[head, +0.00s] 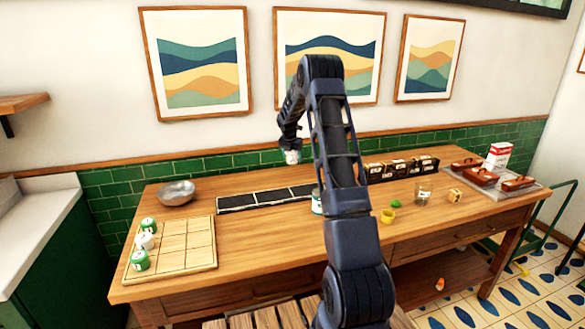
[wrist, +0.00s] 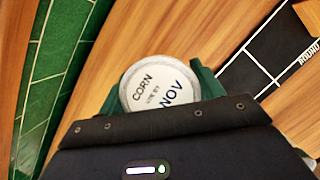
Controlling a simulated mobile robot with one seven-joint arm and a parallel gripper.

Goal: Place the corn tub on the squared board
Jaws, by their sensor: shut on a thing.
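The corn tub (wrist: 157,84) has a round pale lid reading CORN, USE BY and NOV. My gripper (wrist: 160,92) is shut on it, with a green finger on each side. In the head view the tub (head: 292,157) is a small white shape below my gripper (head: 291,149), held above the back part of the table. The squared board (head: 197,242) lies flat at the table's left end, left of and nearer than my gripper. Its left column holds a green-and-white tub (head: 148,225), a white tub (head: 145,241) and another green-and-white tub (head: 139,261). Its other squares are empty.
A black strip with white dividers (head: 266,198) lies behind the board's right side. A metal bowl (head: 176,192) stands behind the board. Another tub (head: 317,204) is partly hidden by my arm. Black boxes, a jar (head: 423,192) and a tray of red-brown containers stand at right.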

